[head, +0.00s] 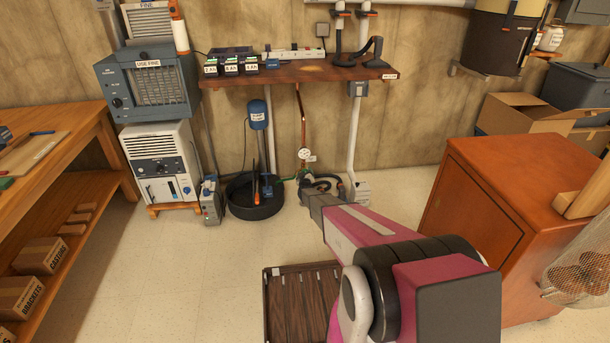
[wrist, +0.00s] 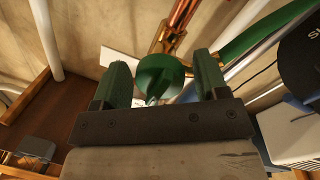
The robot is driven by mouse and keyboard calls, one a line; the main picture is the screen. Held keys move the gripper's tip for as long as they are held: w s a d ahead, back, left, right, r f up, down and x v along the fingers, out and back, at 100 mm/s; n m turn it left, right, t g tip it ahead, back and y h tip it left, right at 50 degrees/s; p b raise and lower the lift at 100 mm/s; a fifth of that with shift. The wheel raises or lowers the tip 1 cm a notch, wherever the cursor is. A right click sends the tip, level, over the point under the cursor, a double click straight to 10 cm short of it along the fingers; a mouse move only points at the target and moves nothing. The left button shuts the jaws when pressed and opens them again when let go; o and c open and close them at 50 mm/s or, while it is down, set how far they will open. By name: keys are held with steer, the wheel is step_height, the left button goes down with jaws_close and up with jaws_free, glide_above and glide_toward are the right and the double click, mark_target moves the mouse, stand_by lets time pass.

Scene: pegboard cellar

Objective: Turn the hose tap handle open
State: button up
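The hose tap's round green handle (wrist: 163,76) shows in the wrist view, between and slightly beyond my gripper's two green fingers. Gaps show on both sides of it, so my gripper (wrist: 162,62) is open and not closed on it. The brass tap body (wrist: 172,45) and a green hose (wrist: 262,32) lie just behind the handle. In the head view the tap is low by the wall, under the copper pipe (head: 302,115). There my gripper (head: 305,192) and arm cover much of it, and the handle cannot be made out clearly.
A black tub (head: 253,211) with a blue pump stands left of the tap. A wall shelf (head: 300,72) is above it. A dark slatted crate (head: 290,295) and a reddish cabinet (head: 480,215) stand nearer.

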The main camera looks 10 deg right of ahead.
steer(key=c, duration=0.6)
steer(key=shift+c, duration=0.2)
